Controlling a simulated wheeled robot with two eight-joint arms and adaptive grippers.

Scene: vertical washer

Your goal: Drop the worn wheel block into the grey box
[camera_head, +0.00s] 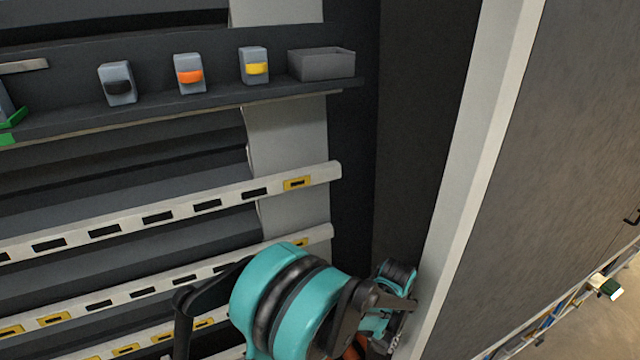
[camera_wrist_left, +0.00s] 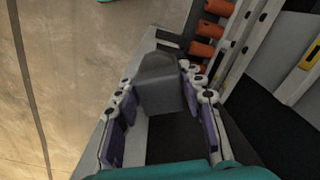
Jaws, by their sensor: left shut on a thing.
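The grey box (camera_head: 322,64) stands at the right end of the dark upper shelf in the head view, its open top facing up. My left arm reaches in at the bottom of the head view, and its gripper is low beside the pale upright, mostly hidden. In the left wrist view my left gripper (camera_wrist_left: 156,82) is shut on a grey block (camera_wrist_left: 158,92), between its purple-padded fingers. No wheel shows on the held block, so its wear cannot be told. The gripper is well below the grey box. My right gripper is not in view.
Blocks with a black wheel (camera_head: 117,84), an orange wheel (camera_head: 189,74) and a yellow wheel (camera_head: 254,66) stand left of the box. Slotted pale rails (camera_head: 160,217) run below the shelf. A pale upright (camera_head: 475,150) stands at the right. Orange rollers (camera_wrist_left: 207,28) are near the held block.

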